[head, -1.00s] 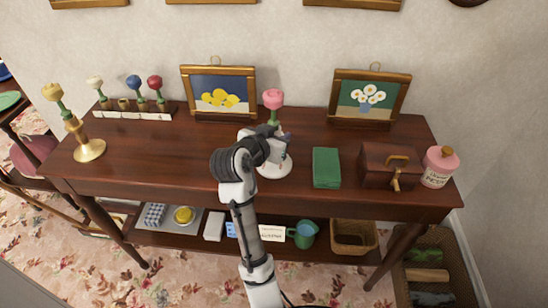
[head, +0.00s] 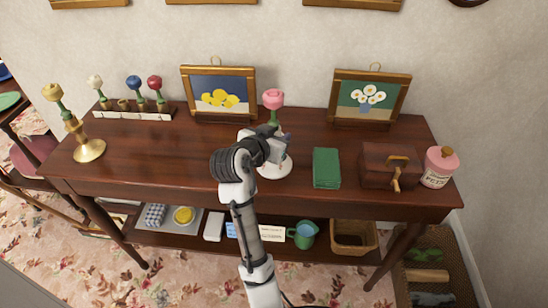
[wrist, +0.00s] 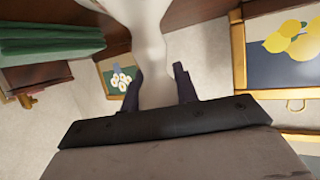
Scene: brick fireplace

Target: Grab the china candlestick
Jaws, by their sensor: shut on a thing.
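The china candlestick is white, with a round base (head: 275,170) standing on the table and a pink rose-shaped candle (head: 273,98) on a green stem at its top. My gripper (head: 281,146) is at its shaft, in front of it in the head view, and hides much of the middle. In the wrist view the white shaft (wrist: 147,35) runs down between the two dark fingers of my gripper (wrist: 158,88), which are shut on it. The candlestick looks upright, with its base at the table top.
The dark wood table (head: 200,155) also holds a green book (head: 326,168), a wooden box (head: 389,166) and a pink jar (head: 439,167) to the right. Two framed pictures (head: 220,90) (head: 368,98) stand behind. A brass candlestick (head: 88,150) and a flower rack (head: 133,115) are left.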

